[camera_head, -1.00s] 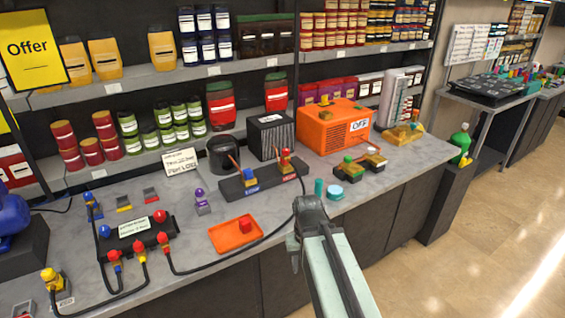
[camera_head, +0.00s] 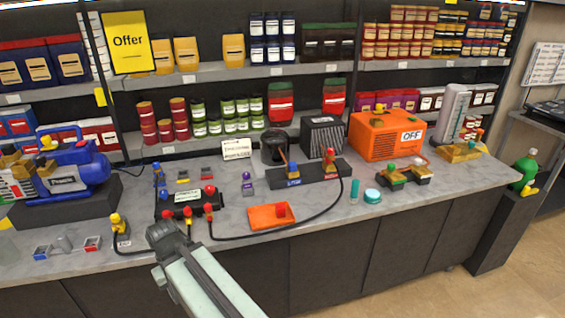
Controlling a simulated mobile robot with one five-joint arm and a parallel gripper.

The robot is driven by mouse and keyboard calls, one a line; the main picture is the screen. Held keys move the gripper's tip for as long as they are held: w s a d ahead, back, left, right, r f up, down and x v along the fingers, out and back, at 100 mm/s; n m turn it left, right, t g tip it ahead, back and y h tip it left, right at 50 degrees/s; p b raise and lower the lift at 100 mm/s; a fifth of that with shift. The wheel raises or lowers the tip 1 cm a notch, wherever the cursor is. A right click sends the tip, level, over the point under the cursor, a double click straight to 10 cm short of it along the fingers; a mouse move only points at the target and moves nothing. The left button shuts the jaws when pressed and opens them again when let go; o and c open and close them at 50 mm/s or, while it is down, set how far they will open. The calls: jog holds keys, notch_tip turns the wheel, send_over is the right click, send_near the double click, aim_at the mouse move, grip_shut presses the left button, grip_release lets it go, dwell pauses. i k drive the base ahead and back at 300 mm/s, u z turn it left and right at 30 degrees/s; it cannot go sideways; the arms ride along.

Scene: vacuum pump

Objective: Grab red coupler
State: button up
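Several red pieces are in view. A red-topped coupler (camera_head: 330,159) stands upright at the right end of a dark block, with a black hose running from it. A small red piece (camera_head: 281,211) sits on an orange tray (camera_head: 263,222). The black manifold (camera_head: 180,202) has red-capped fittings on its front, one of them a red connector (camera_head: 209,211). My gripper (camera_head: 160,231) is over the counter's front edge, left of the tray and just below the manifold. Its fingers look dark grey and nothing is visible in them. I cannot tell whether they are apart.
A yellow connector (camera_head: 118,227) stands left of my gripper on a black hose. A blue pump (camera_head: 75,172) stands at the far left. A blue coupler (camera_head: 293,171) shares the dark block. An orange OFF box (camera_head: 385,137) stands behind.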

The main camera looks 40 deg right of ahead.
aim_at(328, 159)
jog(key=u, duration=2.65)
jog(key=k, duration=2.15)
jog(key=z, duration=1.1)
jog(key=i, duration=1.15)
jog(key=u, duration=0.1)
